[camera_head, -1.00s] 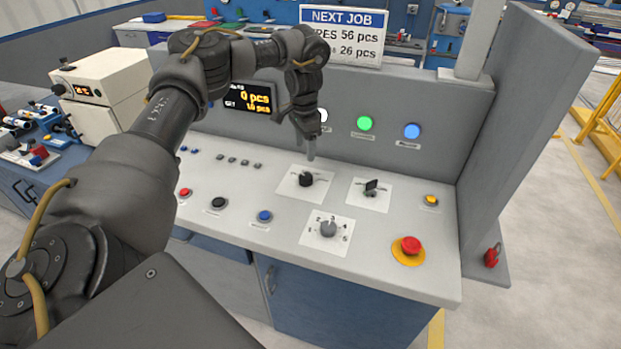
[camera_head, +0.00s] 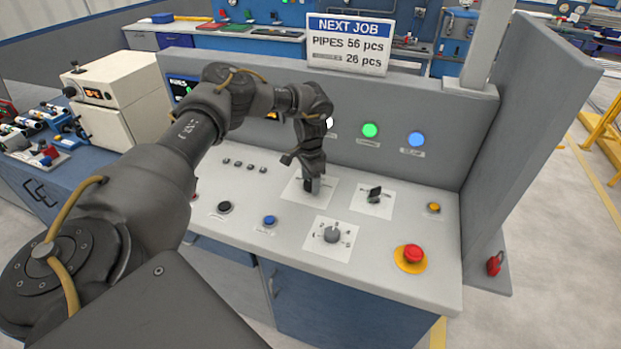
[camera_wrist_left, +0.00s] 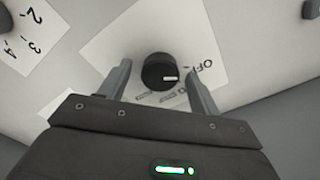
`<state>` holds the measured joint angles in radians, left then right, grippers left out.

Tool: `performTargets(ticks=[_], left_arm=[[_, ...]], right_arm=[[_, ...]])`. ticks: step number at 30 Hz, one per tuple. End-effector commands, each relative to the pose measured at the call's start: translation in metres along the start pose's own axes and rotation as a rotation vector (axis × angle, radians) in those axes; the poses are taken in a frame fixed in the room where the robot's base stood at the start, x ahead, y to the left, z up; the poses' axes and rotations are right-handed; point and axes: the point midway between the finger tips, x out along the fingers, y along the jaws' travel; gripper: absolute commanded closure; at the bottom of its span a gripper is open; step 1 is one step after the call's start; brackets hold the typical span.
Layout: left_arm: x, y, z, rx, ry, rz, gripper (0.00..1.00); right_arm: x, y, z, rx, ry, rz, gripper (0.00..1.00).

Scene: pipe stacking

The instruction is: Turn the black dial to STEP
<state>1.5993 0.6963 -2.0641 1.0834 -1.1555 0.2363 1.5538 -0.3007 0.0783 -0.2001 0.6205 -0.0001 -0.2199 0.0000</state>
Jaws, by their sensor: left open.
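The black dial (camera_wrist_left: 154,72) has a white mark and sits on a white label plate (camera_wrist_left: 113,42). The plate's OFF lettering lies to the right of the dial in the left wrist view; the other lettering is seen at a slant and is hard to read. My left gripper (camera_wrist_left: 158,76) is open, one finger on each side of the dial, with no clear contact. In the head view, my left gripper (camera_head: 312,184) is pointed down over the dial and hides most of it. My right gripper is not in view.
A black switch (camera_head: 375,193) is to the right of the dial, and a grey numbered knob (camera_head: 331,235) is in front. A red emergency button (camera_head: 412,254) and a blue button (camera_head: 269,221) stand on the console. A grey upright panel (camera_head: 400,110) rises behind.

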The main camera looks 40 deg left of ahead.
Motion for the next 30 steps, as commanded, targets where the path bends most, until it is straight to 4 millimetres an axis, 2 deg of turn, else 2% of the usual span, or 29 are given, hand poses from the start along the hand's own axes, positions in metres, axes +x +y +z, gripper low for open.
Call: performTargets(ticks=[9,19,30], left_arm=[[0.0029,0.0001,-0.0004,0.001,0.001,0.000,0.37],[0.0026,0.0002,-0.0004,0.001,0.001,0.000,0.80],[0.0016,0.0002,-0.0005,0.062,0.001,0.000,0.81]], right_arm=[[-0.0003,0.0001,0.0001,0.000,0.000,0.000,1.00],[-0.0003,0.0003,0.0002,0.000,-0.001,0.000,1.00],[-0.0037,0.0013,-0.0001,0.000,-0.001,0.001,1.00]])
